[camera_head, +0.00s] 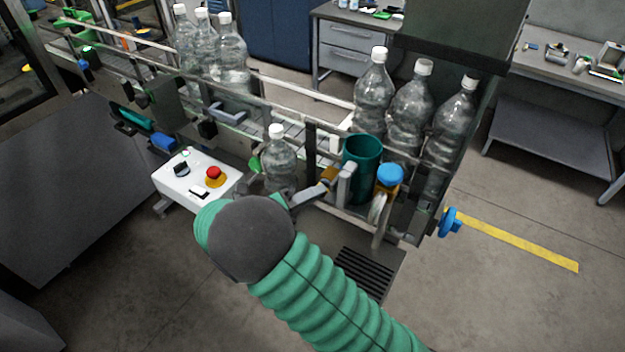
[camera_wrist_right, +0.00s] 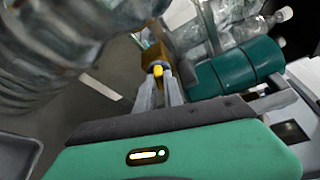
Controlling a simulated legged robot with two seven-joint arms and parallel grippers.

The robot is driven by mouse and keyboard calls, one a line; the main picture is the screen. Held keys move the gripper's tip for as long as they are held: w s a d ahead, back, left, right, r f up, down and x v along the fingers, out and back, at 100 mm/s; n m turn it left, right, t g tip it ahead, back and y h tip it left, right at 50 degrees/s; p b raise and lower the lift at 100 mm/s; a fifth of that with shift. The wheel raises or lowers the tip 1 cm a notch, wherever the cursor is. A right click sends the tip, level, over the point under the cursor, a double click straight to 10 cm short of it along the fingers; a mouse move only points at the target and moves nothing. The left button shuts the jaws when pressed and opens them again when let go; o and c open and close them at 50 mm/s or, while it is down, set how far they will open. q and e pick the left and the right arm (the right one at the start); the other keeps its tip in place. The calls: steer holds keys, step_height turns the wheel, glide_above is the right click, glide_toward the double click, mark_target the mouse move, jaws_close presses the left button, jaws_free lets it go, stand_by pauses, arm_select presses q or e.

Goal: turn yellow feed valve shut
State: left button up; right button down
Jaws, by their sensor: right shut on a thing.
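The yellow feed valve (camera_head: 328,176) sits low on the front of the labeller, just left of a teal cylinder (camera_head: 362,160). In the wrist view its yellow handle (camera_wrist_right: 158,72) shows between my fingertips, with an orange-brown block (camera_wrist_right: 154,52) just behind it. My right gripper (camera_head: 322,184) reaches in from the lower right and is shut on the valve handle; it also shows in the wrist view (camera_wrist_right: 159,84). My wrist covers part of the area below the valve in the head view. My left gripper is not in view.
A clear bottle (camera_head: 280,160) stands close to my wrist. Several more bottles stand along the conveyor. A white control box (camera_head: 197,178) with a red button is at the left. A blue-capped part (camera_head: 389,174) and a blue knob (camera_head: 449,221) are at the right.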

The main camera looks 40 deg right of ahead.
steer(key=m+y+p, duration=0.1)
steer(key=m+p, duration=0.1)
steer(key=shift+s+f+t+p, duration=0.1)
steer(key=shift+s+t+p, duration=0.05)
steer(key=shift+t+p, duration=0.25)
stand_by(0.3)
steer(key=c, duration=1.5)
jaws_free()
steer(key=shift+o, duration=0.2)
steer(key=shift+d, duration=0.1)
